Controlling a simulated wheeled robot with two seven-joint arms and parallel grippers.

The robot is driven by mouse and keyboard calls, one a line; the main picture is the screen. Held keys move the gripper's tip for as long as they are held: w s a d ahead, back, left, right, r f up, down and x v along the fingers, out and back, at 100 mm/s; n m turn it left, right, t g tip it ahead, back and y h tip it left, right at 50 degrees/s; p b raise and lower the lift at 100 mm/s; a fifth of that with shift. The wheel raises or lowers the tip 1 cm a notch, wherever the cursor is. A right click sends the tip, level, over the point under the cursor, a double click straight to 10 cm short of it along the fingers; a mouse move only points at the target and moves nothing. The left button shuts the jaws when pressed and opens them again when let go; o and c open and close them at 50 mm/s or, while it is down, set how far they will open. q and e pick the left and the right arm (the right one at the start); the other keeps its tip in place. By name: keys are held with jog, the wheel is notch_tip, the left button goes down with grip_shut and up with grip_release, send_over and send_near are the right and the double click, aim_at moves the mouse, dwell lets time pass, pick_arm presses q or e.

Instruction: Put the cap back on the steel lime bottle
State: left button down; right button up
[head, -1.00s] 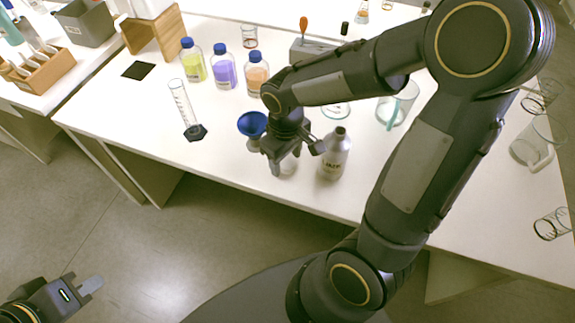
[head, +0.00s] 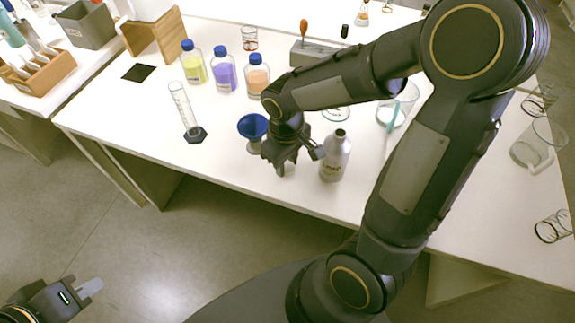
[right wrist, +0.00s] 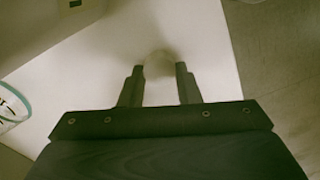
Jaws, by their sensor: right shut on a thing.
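The steel lime bottle (head: 335,158) stands upright on the white table, its dark mouth uncovered. My right gripper (head: 284,168) points down just left of the bottle, low over the table near its front edge. In the right wrist view its two fingers (right wrist: 159,85) are closed on a small pale round thing (right wrist: 159,66), which looks like the cap. The fingers partly hide it, and its details are blurred. My left gripper (head: 88,289) hangs at the lower left, away from the table; its finger gap is not clear.
A blue funnel (head: 252,127) stands close behind and left of my right gripper. Blue-capped bottles with yellow (head: 193,63), purple (head: 225,70) and orange (head: 257,76) contents stand farther back. A graduated cylinder (head: 187,112) stands left. The table front left is clear.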

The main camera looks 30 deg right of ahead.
aim_at(286, 165)
jog(key=shift+r, duration=0.1)
jog(key=shift+r, duration=0.3)
notch_tip(286, 165, up, 2)
jog(key=shift+r+p, duration=0.1)
jog(key=shift+p, duration=0.3)
pick_arm(q)
notch_tip(286, 165, up, 2)
jog(key=shift+r+p, duration=0.1)
jog(key=shift+p, duration=0.55)
pick_arm(e)
jog(key=s+a+r, duration=0.3)
jog(key=a+r, duration=0.7)
jog(key=a, duration=0.3)
jog(key=shift+a, duration=0.35)
pick_arm(q)
jog(key=c, duration=2.1)
grip_release()
pick_arm(e)
jog(key=shift+s, duration=0.1)
